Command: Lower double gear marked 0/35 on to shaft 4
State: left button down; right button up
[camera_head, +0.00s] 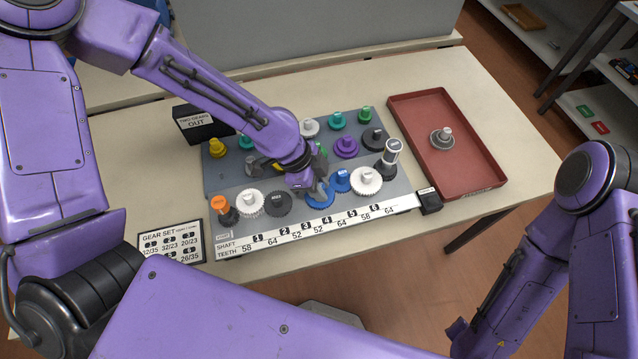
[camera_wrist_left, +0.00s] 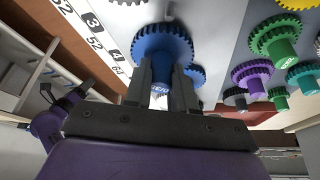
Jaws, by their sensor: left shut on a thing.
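My left gripper (camera_head: 318,188) is shut on a blue double gear (camera_head: 320,200), over the front row of the grey gear board (camera_head: 225,182), near the strip's label 4. In the left wrist view the two fingers (camera_wrist_left: 164,85) grip the hub of this blue gear (camera_wrist_left: 160,42), and its toothed wheel faces the board. The printed mark on the hub is only partly readable. Shaft 4 itself is hidden by the gear and gripper. I cannot tell whether the gear is around the shaft or above it. My right gripper is not in view.
A second blue gear (camera_head: 341,180) is close on the right, with a white gear (camera_head: 366,182) beyond it. A dark gear (camera_head: 278,204) is on the left. Several coloured gears fill the back row. A red tray (camera_head: 411,118) holds a grey gear (camera_head: 442,138).

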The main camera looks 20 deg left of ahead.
pick_arm(q)
jog(key=shift+f, duration=0.15)
jog(key=c, duration=0.9)
grip_release()
jog(key=shift+o, duration=0.2)
jog(key=v, duration=1)
jog(key=shift+r+p, duration=0.3)
jog(key=shift+p, duration=0.05)
